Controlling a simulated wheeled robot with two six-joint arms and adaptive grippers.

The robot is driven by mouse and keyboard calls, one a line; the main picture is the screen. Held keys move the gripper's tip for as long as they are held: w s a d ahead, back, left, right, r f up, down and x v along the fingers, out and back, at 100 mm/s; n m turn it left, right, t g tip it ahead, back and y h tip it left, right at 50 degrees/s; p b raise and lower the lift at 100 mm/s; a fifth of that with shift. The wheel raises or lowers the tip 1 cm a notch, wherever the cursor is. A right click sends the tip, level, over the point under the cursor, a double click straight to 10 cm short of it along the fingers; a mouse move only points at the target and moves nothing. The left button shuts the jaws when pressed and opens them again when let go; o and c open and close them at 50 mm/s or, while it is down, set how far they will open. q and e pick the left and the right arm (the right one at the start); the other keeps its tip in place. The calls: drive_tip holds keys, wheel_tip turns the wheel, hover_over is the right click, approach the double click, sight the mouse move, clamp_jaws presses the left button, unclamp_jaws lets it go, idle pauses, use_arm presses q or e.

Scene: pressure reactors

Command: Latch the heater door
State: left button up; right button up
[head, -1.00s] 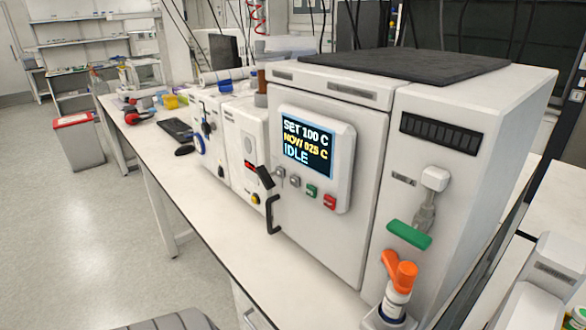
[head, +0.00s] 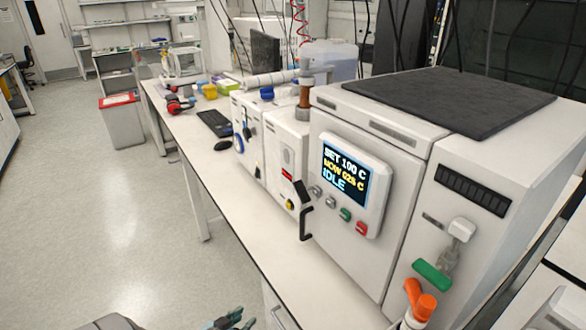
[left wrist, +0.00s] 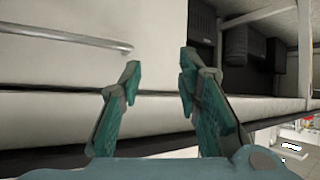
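The heater is the white cabinet with a dark top in the head view. Its door (head: 352,255) looks closed against the body and carries a screen (head: 345,172) reading SET 100 C, NOW 025 C, IDLE. A black handle (head: 306,222) with a dark upper end stands at the door's left edge; whether it is latched I cannot tell. My left gripper (head: 232,320) shows at the bottom edge of the head view, below and left of the handle. In the left wrist view its teal fingers (left wrist: 158,85) are apart and empty. My right gripper is not in view.
A green lever (head: 432,274) and an orange valve handle (head: 420,300) are at the right. The floor (head: 110,230) to the left is clear.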

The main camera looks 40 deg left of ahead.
use_arm(q)
drive_tip(key=w+r+n+t+p, duration=0.15)
drive_tip(key=w+r+t, duration=0.35)
drive_tip(key=r, duration=0.9)
drive_tip(key=n+t+h, duration=0.2)
drive_tip(key=n+t, duration=0.3)
drive_tip(key=n, duration=0.1)
approach(301, 190)
drive_tip(key=b+x, duration=0.1)
drive_tip(key=x, duration=0.2)
drive_tip(key=b+x, duration=0.1)
drive_tip(key=x, duration=0.2)
drive_tip(key=f+b+x, duration=0.1)
drive_tip(key=x, duration=0.3)
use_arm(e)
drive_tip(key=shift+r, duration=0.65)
